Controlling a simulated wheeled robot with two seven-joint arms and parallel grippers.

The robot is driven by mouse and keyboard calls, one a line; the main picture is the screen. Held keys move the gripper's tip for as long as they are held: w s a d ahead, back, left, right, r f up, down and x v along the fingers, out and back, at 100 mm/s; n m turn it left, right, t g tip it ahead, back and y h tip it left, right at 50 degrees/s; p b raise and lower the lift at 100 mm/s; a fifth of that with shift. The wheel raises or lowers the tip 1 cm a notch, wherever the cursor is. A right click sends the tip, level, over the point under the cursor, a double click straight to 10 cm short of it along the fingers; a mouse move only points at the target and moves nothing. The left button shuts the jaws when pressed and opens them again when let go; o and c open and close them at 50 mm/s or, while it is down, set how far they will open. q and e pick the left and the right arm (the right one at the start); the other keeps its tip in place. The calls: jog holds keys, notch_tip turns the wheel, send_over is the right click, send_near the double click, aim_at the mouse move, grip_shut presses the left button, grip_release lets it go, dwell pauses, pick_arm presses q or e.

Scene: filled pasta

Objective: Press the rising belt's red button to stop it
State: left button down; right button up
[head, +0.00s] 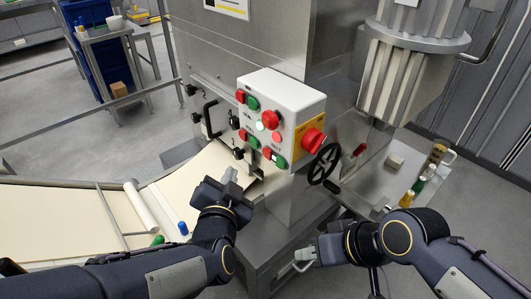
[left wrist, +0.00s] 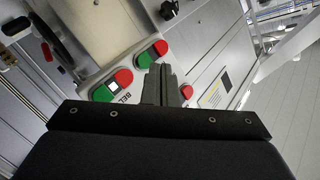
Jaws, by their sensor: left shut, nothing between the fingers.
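The white control box (head: 285,100) on the steel machine carries several red and green button pairs, a red mushroom button (head: 271,118) and a larger red stop knob on a yellow plate (head: 313,140). Their labels are too small to read in the head view. My left gripper (head: 231,176) is shut and empty, just below and left of the box. In the left wrist view its fingers (left wrist: 162,84) are in front of the box's lower edge, near a red button (left wrist: 124,76) with a partly hidden "BEL" label. Contact cannot be told. My right gripper (head: 303,256) is low beside the machine; its jaws are unclear.
A black handwheel (head: 324,164) stands right of the box. A pale dough belt (head: 50,215) with a roller (head: 140,207) runs at the left. Coloured bottles (head: 417,185) stand on the right ledge. A trolley with a blue bin (head: 90,60) is behind.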

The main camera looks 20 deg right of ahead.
aim_at(267, 153)
pick_arm(q)
jog(key=w+d+p, duration=0.1)
jog(key=w+d, duration=0.1)
jog(key=d, duration=0.4)
jog(key=shift+w+d, duration=0.15)
jog(key=shift+d, duration=0.05)
dwell(1.9)
jog(key=shift+w+d+p, duration=0.15)
jog(key=shift+d+p, duration=0.15)
jog(key=shift+d, duration=0.1)
jog(key=shift+w+d, duration=0.15)
jog(key=shift+d, duration=0.25)
dwell(0.5)
jog(key=shift+a, duration=0.1)
jog(key=shift+s+a, duration=0.3)
jog(key=shift+a, duration=0.4)
